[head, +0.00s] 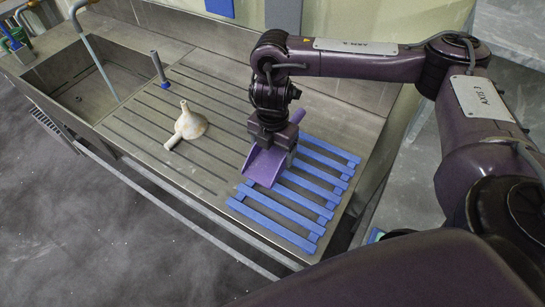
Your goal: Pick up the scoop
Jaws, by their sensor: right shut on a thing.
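The scoop (265,166) is purple with an open, flat-bottomed bowl. My right gripper (273,145) is shut on it from above, and the jaws hide part of the scoop. The bowl points down and toward the front, over the left edge of the blue slatted rack (284,210). I cannot tell whether the scoop touches the rack or is a little above it. My left gripper is not in view.
A cream funnel-like thing (190,124) lies on the grooved steel drainboard (150,148), left of the scoop. A short grey-blue upright post (158,67) stands behind it. A deep sink (92,82) is at the left. The rack's front slats are bare.

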